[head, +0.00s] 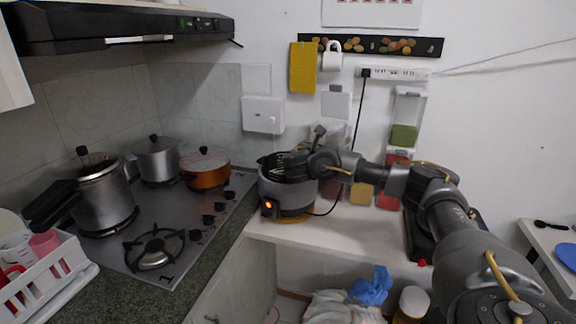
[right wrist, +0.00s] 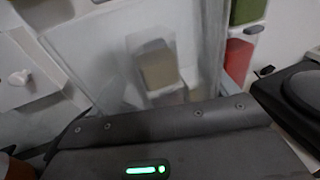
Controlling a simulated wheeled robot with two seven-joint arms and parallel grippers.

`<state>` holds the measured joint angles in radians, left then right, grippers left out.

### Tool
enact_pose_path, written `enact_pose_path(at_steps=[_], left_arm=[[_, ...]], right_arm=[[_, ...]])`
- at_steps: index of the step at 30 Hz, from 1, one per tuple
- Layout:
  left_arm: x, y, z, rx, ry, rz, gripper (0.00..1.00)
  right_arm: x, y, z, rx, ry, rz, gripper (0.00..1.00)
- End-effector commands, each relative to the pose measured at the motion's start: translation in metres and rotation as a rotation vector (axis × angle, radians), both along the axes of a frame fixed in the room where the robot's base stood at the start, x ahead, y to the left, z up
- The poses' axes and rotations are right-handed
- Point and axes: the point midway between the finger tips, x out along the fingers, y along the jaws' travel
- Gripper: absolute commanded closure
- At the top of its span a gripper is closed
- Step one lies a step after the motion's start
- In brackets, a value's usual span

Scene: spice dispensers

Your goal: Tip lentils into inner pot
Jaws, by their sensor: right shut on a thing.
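A grey rice cooker (head: 290,200) with a lit orange light stands on the white counter. Its dark open top shows, but my right gripper (head: 290,167) and arm cover most of it, so the inner pot is largely hidden. My right gripper is over the cooker. In the right wrist view a clear, see-through container (right wrist: 110,65) is in front of the gripper body, and the gripper is shut on it. I cannot tell whether lentils are in it. Its fingertips are hidden there. My left gripper is not in view.
Clear wall dispensers hold green (head: 404,135), yellow (head: 362,194) and red (head: 388,197) contents behind my right arm. A gas stove (head: 165,225) with several pots is left of the cooker. A white rack (head: 45,270) is at front left.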

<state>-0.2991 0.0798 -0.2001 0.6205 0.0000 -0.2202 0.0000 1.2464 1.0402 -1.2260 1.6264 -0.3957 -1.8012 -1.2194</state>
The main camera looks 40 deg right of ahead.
Motion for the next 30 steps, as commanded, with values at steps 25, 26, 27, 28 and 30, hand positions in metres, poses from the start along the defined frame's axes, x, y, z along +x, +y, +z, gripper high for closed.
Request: enact_pose_path(at_steps=[25, 26, 27, 28, 30], left_arm=[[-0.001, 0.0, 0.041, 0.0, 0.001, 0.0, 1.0], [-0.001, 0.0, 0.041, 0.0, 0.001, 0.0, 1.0], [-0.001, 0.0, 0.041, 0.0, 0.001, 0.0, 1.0], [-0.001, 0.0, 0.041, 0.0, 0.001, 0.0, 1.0], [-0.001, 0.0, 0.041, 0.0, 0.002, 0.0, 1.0]], right_arm=[[0.0, 0.0, 0.05, -0.001, 0.002, 0.0, 0.49], [0.0, 0.0, 0.05, -0.001, 0.002, 0.0, 0.49], [0.0, 0.0, 0.05, -0.001, 0.002, 0.0, 0.49], [0.0, 0.0, 0.05, -0.001, 0.002, 0.0, 0.49], [0.002, 0.001, 0.049, -0.001, 0.003, 0.009, 0.49]])
